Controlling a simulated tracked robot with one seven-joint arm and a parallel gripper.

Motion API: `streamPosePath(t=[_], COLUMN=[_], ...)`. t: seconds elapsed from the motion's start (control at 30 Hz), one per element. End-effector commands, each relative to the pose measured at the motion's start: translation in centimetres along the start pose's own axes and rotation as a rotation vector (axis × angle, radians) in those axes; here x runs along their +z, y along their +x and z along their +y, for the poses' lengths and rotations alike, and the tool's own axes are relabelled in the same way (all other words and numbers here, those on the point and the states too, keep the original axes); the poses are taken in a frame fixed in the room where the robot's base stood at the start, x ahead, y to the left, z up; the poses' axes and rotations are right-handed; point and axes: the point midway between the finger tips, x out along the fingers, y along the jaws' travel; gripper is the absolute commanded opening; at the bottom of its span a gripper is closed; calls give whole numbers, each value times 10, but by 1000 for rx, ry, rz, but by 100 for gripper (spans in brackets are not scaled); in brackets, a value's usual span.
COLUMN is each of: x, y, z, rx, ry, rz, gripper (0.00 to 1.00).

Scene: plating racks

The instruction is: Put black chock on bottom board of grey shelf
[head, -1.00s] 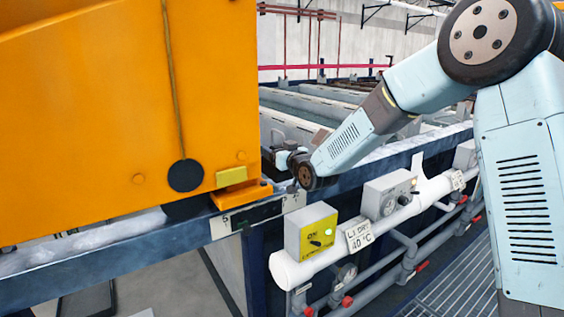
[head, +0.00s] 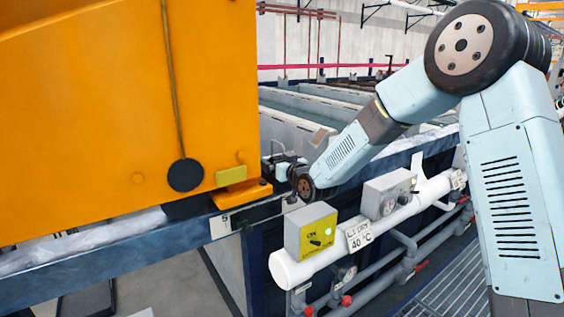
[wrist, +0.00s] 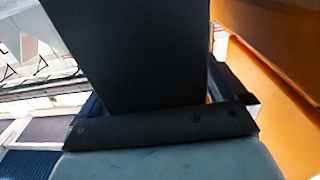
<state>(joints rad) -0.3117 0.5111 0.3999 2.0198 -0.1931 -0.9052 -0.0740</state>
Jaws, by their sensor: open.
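A black block (head: 190,207), which looks like the chock, sits on the blue tank rim under the lower edge of the orange body; the orange body hides part of it. My gripper (head: 272,164) is open, small and dark in the head view, at the right side of the orange body just above the rim. Its fingertips are hard to make out, and I see nothing held. In the wrist view a broad dark panel fills the middle, and I cannot tell whether it is part of my gripper. I cannot pick out the grey shelf in either view.
The large orange body (head: 110,110) fills the left and also stands close on the right of the wrist view (wrist: 280,80). A yellow control box (head: 311,232), a grey box (head: 388,194) and a white pipe (head: 290,270) line the tank front below my arm.

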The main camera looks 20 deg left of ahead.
Motion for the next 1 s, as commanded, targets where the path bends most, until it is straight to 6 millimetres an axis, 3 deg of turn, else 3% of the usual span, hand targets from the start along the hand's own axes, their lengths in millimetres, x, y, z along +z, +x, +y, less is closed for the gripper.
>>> streamPosePath(t=[0.23,0.37,1.0], x=[1,0,0], y=[-1,-11,-123], z=[0,0,1], rx=[0,0,0], ry=[0,0,-1], rz=[0,0,-1], gripper=[98,98,98])
